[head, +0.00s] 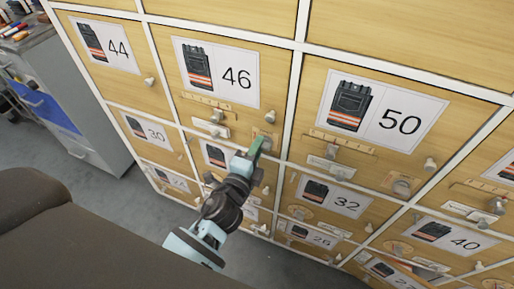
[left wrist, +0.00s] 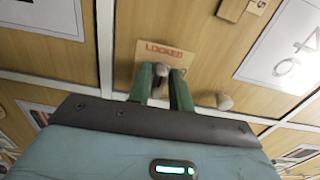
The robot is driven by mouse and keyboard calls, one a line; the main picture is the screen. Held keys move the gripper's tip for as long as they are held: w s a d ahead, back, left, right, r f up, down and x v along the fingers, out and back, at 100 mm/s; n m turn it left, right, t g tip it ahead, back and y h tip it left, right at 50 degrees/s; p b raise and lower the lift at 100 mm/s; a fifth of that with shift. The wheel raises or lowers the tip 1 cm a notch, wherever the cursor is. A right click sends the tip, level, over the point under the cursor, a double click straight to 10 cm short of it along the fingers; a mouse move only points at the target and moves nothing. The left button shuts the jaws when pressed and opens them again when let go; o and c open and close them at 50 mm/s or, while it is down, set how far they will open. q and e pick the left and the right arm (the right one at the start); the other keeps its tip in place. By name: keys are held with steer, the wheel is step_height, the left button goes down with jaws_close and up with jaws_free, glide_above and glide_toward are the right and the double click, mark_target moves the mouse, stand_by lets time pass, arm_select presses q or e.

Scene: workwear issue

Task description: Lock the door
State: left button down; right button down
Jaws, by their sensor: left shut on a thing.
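Locker door 46 (head: 275,85) is a flush wooden door with a numbered picture card (head: 217,74), in the middle left of the head view. My left gripper (head: 256,147) is at this door's lower right corner. In the left wrist view its two green fingers (left wrist: 166,88) are shut on a small grey knob (left wrist: 160,70). A tan plate reading LOCKED (left wrist: 150,50) lies behind the fingertips; the fingers cover part of it. Another round knob (head: 270,116) stands close by, apart from the fingers. My right gripper is not in view.
More numbered doors surround this one, such as 50 (head: 330,92), 44 (head: 130,70) and 32 (head: 297,205), with knobs and latches sticking out. A grey cabinet with a blue drawer (head: 45,108) stands at the left. Grey floor (head: 120,205) shows between.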

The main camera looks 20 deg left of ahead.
arm_select(q)
steer(key=c, duration=1.4)
jaws_free()
steer(key=shift+c, duration=0.2)
steer(key=shift+s, duration=0.1)
steer(key=s, duration=0.7)
steer(key=shift+s+b, duration=0.35)
steer(key=shift+b, duration=0.1)
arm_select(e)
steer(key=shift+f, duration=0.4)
arm_select(q)
steer(key=shift+a, duration=0.1)
